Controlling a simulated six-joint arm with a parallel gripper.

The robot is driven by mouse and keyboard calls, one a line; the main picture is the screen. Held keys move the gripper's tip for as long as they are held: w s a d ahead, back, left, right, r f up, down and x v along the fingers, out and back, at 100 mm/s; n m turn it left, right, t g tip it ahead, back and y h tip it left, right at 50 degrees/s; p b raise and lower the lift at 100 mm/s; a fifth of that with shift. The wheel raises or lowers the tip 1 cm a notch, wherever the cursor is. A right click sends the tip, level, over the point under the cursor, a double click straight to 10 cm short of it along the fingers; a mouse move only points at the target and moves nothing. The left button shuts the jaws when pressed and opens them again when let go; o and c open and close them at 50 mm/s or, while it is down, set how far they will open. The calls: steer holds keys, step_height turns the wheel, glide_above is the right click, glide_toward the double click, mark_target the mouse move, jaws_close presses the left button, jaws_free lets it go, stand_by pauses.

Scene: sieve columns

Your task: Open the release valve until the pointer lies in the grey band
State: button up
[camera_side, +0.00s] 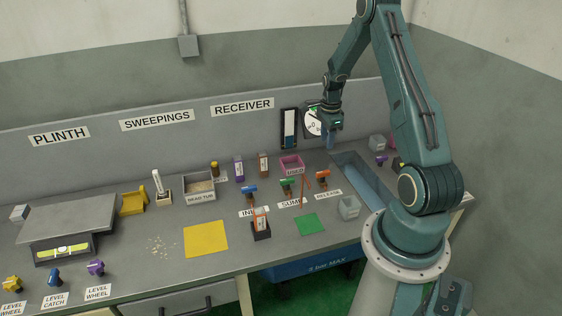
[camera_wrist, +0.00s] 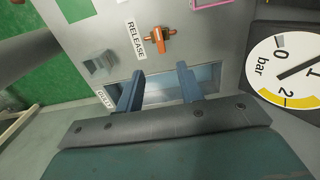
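The release valve (camera_side: 322,178) has an orange handle and stands behind the RELEASE label on the bench. In the wrist view the orange valve (camera_wrist: 159,39) lies beyond my fingertips, apart from them. The round white gauge (camera_side: 313,122) is on the back panel, partly hidden by my gripper (camera_side: 331,141). In the wrist view the gauge (camera_wrist: 274,60) is cut by the right edge. Its grey band is near 0 and its yellow band near 2. The black pointer lies between, outside the grey band. My gripper (camera_wrist: 156,86) is open and empty, above the bench near the trough.
A sunken trough (camera_side: 362,178) lies below and right of my gripper. A clear small box (camera_side: 349,207) and green mat (camera_side: 310,223) are in front.

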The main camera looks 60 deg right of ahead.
mark_target(323, 172)
steer(key=shift+f, duration=6.8)
jaws_close()
